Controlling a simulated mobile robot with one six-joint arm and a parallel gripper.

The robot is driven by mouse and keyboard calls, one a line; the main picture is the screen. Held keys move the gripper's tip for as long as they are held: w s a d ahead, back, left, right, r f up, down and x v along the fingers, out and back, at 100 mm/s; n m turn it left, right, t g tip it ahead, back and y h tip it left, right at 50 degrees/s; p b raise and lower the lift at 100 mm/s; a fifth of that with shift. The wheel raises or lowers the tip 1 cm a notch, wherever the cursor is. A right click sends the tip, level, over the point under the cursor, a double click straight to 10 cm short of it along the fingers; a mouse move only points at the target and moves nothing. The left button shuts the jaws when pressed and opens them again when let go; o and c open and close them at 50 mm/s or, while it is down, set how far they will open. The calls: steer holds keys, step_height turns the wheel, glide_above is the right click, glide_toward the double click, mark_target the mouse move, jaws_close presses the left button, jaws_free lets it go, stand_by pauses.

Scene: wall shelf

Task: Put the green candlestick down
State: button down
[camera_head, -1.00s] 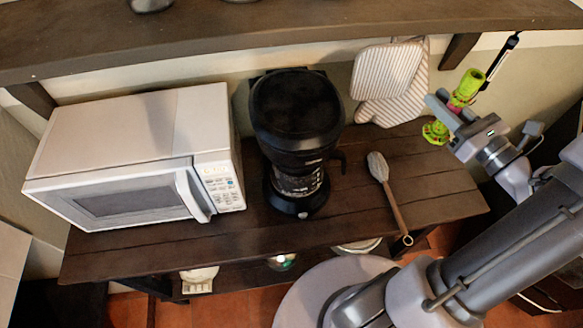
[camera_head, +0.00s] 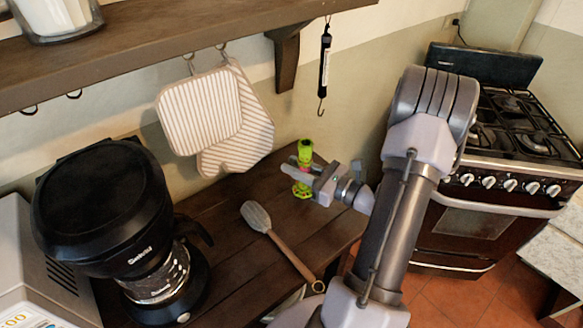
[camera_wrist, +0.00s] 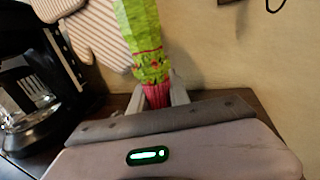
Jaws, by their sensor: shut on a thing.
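The green candlestick (camera_head: 305,152), lime green with pink and red bands, is upright near the right back part of the dark wooden table (camera_head: 215,205). My gripper (camera_head: 300,172) is shut around its middle. In the wrist view the candlestick (camera_wrist: 139,30) rises between the two fingers (camera_wrist: 158,96), which close at its pink band. Its lower end is hidden in the wrist view. In the head view its base shows just below the gripper, over the tabletop; I cannot tell whether it touches.
A grey spatula (camera_head: 257,217) with a wooden handle lies in front on the table. A black coffee maker (camera_head: 105,205) stands left. Striped oven mitts (camera_head: 200,110) hang behind, below a wall shelf (camera_head: 150,45). A stove (camera_head: 500,150) stands right.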

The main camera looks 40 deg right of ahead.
steer(key=shift+w+d+f+b, duration=0.55)
steer(key=shift+d+f, duration=0.15)
steer(key=shift+d, duration=0.35)
steer(key=shift+w+d+f+b, duration=0.6)
steer(key=shift+d+f, duration=0.15)
steer(key=shift+d, duration=0.25)
steer(key=shift+w+d+f+b, duration=0.55)
steer(key=shift+d+f, duration=0.15)
steer(key=shift+d, duration=0.35)
steer(key=shift+f, duration=0.1)
steer(key=c, duration=1.2)
jaws_free()
steer(key=shift+c, duration=0.2)
steer(key=shift+r+p, duration=0.35)
steer(key=shift+p, duration=0.05)
steer(key=s, duration=0.4)
steer(key=s+d+p, duration=0.1)
steer(key=s, duration=0.3)
steer(key=s+d+p, duration=0.1)
steer(key=s, duration=0.2)
steer(key=shift+s+d+f, duration=0.15)
steer(key=shift+s+d, duration=0.05)
steer(key=shift+s, duration=0.2)
